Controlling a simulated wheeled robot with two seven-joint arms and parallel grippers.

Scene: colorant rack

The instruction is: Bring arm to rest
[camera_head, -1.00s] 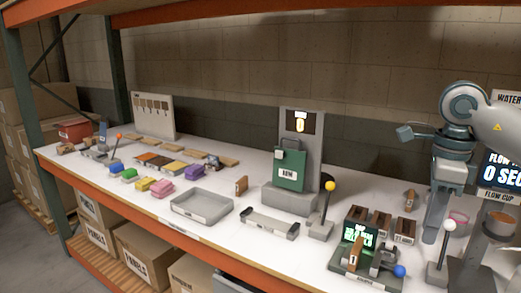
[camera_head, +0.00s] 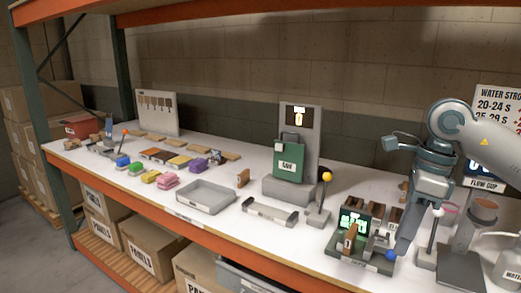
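My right arm comes in from the right edge. Its gripper (camera_head: 403,242) points down at the right part of the bench, close to the blue ball knob (camera_head: 391,255) of the green-screen device (camera_head: 354,222). I see its fingers side-on as one narrow shape, so I cannot tell whether they are open or shut. No held object shows. Whether it touches the device or hangs in front of it is unclear. My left gripper and arm are out of view.
A white-knobbed lever (camera_head: 437,212) and the flow cup stand (camera_head: 463,262) are right of the gripper. A yellow-knobbed lever (camera_head: 327,176), a green container (camera_head: 289,160) and a grey tray (camera_head: 205,196) are to the left. An orange shelf beam (camera_head: 260,258) edges the bench.

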